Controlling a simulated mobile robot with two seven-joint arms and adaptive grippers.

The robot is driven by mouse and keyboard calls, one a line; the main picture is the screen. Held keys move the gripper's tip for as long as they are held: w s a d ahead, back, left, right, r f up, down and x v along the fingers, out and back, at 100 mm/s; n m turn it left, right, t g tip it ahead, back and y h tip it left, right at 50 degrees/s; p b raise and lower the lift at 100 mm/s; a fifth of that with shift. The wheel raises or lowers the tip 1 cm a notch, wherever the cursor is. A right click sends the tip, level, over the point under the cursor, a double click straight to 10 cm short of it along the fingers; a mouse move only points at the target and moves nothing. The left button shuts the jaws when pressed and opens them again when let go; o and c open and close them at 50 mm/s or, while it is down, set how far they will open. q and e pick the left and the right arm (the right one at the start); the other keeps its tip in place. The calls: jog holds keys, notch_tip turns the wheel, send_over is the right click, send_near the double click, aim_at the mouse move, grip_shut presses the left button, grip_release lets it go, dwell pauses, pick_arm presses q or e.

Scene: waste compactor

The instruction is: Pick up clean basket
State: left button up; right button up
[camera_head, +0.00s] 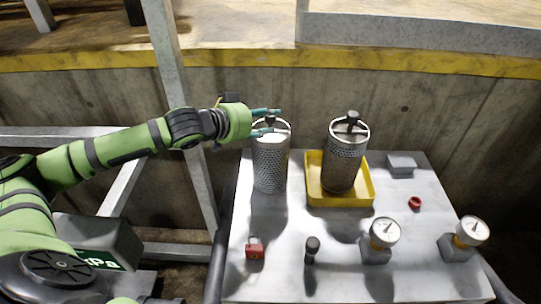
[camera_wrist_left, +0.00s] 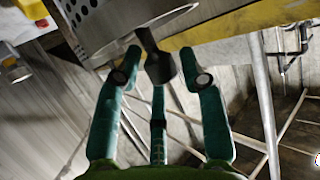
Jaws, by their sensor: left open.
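Two perforated metal baskets with black top knobs stand on the grey table. The left basket (camera_head: 270,165) stands upright on the bare tabletop, and the right basket (camera_head: 345,160) stands in a yellow tray (camera_head: 341,201). The right one looks a little darker; which is the clean one is not certain. My left gripper (camera_head: 272,121) is open at the top of the left basket, its fingers on either side of the knob. In the left wrist view the black knob (camera_wrist_left: 160,69) sits between the open teal fingers, with the basket's perforated wall (camera_wrist_left: 90,18) beyond. Contact is unclear. My right gripper is not visible.
Two pressure gauges (camera_head: 384,232) (camera_head: 471,231) stand at the front right. A red padlock (camera_head: 255,249), a black-topped post (camera_head: 312,247), a red ring (camera_head: 415,203) and a grey block (camera_head: 401,164) are on the table. A metal post (camera_head: 184,120) rises left of the table.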

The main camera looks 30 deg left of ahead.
pick_arm(q)
grip_shut()
jog(key=shift+r, duration=0.1)
